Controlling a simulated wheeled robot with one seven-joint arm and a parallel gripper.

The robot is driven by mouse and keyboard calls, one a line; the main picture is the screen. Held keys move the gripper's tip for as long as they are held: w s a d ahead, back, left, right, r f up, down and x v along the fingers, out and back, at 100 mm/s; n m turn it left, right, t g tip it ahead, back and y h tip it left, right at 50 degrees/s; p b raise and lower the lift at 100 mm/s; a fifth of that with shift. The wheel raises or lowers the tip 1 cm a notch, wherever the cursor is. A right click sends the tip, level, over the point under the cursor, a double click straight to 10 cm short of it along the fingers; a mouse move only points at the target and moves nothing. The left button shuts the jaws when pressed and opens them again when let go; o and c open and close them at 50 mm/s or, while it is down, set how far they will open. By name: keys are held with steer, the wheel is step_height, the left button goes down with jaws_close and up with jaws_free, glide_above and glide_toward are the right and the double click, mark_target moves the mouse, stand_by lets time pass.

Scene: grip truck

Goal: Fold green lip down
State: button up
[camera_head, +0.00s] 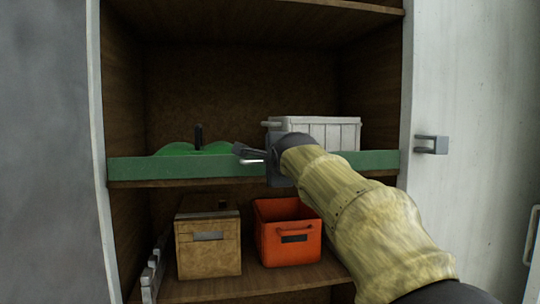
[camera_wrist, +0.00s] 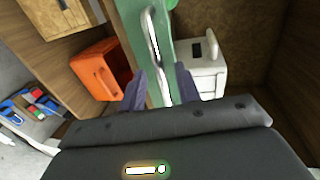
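The green lip (camera_head: 180,167) runs along the front edge of the middle shelf and stands upright. In the wrist view the green lip (camera_wrist: 133,17) carries a slim metal handle (camera_wrist: 152,35). The handle's end also shows in the head view (camera_head: 252,162), next to my gripper. My gripper (camera_head: 246,152) is at the lip, near its middle. In the wrist view my gripper (camera_wrist: 160,85) has its two fingers spread, with the handle and lip showing in the gap between them. I cannot tell whether a finger touches the handle.
On the middle shelf are a white crate (camera_head: 335,131) and a green object (camera_head: 182,149) behind the lip. A tan box (camera_head: 208,255) and an orange bin (camera_head: 288,255) stand on the shelf below. A cabinet door with a latch (camera_head: 431,145) is at right.

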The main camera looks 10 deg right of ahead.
steer(key=shift+w, duration=0.15)
steer(key=shift+c, duration=0.4)
jaws_close()
steer(key=shift+f+b, duration=0.2)
steer(key=shift+b, duration=0.25)
